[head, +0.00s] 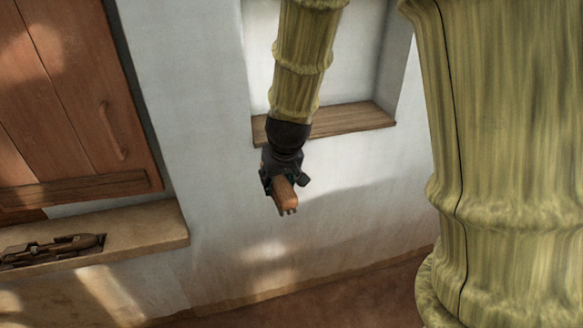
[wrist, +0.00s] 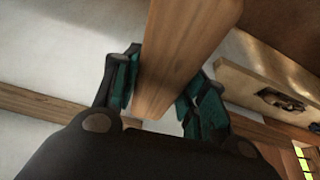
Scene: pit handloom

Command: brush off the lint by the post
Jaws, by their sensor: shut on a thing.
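My gripper (head: 284,187) hangs in front of the white wall, below a window niche. It is shut on a brown wooden piece (head: 288,194), which looks like the brush's wooden body. In the wrist view the same wooden piece (wrist: 178,55) runs between the two green-padded jaws of my gripper (wrist: 160,92) and out past the top edge. No bristles can be made out. I cannot pick out lint or the post in either view.
A wooden sill (head: 352,119) lines the niche. A closed wooden shutter (head: 75,105) with a handle is at left. Below it, a stone ledge (head: 150,232) holds a dark wooden tool (head: 55,250). The ledge also shows in the wrist view (wrist: 240,88). The brown floor (head: 350,297) below is clear.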

